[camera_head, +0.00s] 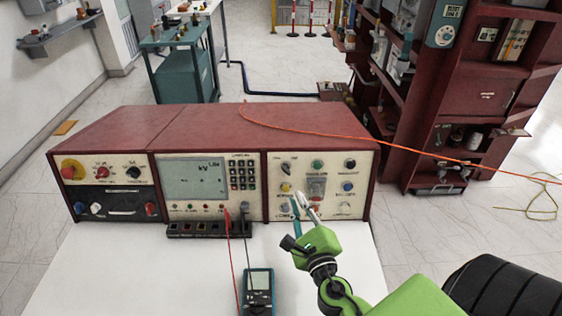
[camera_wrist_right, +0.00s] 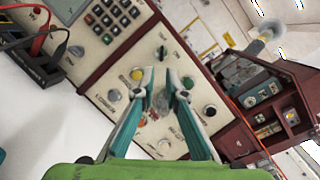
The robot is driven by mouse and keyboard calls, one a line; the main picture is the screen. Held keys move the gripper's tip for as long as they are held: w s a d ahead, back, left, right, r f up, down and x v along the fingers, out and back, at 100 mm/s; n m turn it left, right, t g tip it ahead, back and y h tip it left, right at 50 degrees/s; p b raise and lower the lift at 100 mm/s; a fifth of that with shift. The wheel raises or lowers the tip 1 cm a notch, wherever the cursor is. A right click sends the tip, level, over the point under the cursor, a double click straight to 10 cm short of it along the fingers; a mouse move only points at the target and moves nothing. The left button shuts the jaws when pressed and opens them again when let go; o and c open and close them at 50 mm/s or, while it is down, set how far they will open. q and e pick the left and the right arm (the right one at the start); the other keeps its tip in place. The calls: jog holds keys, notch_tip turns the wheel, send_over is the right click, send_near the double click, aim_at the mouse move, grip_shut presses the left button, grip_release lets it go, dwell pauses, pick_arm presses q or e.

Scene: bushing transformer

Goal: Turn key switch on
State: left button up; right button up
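The control box (camera_head: 208,126) stands on a white table, its front panels facing me. A small dark turn switch (camera_head: 286,168), which looks like the key switch, sits at the upper left of the right-hand panel (camera_head: 335,176). It also shows in the right wrist view (camera_wrist_right: 162,52), beyond my fingertips. My right gripper (camera_head: 304,202) is in front of that panel's lower middle, below the switch. In the right wrist view the gripper (camera_wrist_right: 160,84) has its fingers apart with nothing between them. Whether they touch the panel is unclear. My left gripper is out of view.
A yellow button (camera_wrist_right: 137,73), a green button (camera_wrist_right: 187,82) and a black knob (camera_wrist_right: 210,109) surround the switch and fingers. A handheld meter (camera_head: 258,290) with red and black leads lies on the table (camera_head: 170,275). An orange cable (camera_head: 400,147) crosses rightward.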

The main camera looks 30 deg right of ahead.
aim_at(285, 169)
jog(key=p+x, duration=0.1)
jog(key=x, duration=1.1)
jog(key=shift+d+r+p, duration=0.1)
jog(key=shift+r+p, duration=0.1)
jog(key=shift+p, duration=0.2)
jog(key=shift+w+d, duration=0.1)
jog(key=shift+w, duration=0.35)
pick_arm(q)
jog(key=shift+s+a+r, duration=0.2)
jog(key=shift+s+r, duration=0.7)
pick_arm(e)
grip_shut()
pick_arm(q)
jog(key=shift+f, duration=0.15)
pick_arm(e)
jog(key=shift+f, duration=0.1)
